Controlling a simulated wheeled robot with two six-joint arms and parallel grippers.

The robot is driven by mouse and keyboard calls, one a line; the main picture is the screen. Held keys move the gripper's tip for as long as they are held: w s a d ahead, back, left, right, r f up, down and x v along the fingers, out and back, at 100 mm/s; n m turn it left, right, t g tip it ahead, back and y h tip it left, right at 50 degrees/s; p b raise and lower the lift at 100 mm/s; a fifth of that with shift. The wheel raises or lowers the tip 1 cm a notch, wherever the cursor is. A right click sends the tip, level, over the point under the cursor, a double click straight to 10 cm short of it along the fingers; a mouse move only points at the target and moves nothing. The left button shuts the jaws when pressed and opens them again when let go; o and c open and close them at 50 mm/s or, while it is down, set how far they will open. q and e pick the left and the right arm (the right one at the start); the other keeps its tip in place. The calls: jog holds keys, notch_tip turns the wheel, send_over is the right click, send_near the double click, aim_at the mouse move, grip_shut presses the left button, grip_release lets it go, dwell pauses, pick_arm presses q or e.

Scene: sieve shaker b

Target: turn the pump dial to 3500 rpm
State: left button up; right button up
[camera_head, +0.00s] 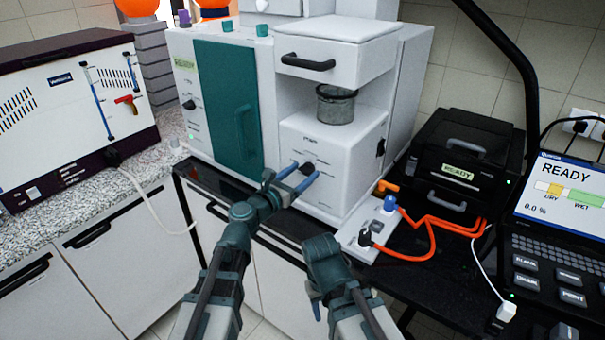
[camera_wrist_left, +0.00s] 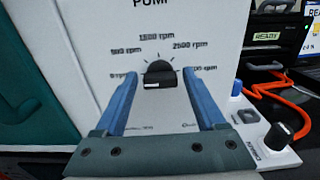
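The pump dial (camera_head: 308,167) is a small dark knob on the white pump front of the large machine. In the left wrist view the dial (camera_wrist_left: 159,78) sits in a ring of rpm labels. 1500 rpm and 2500 rpm are at the top; the right label, ending in "00 rpm", is partly covered by a blue finger. I cannot tell which label the dial points to. My left gripper (camera_wrist_left: 160,75) is open, with one finger on each side of the dial and a visible gap to both. My right gripper (camera_head: 326,278) hangs lower, away from the panel; its fingers are unclear.
A teal door (camera_head: 226,100) is left of the pump panel, and a metal beaker (camera_head: 336,104) stands above it. A white switch box (camera_head: 361,234) with orange cables lies at the right, beside a black READY box (camera_head: 464,150) and a laptop (camera_head: 556,225).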

pick_arm(q)
grip_shut()
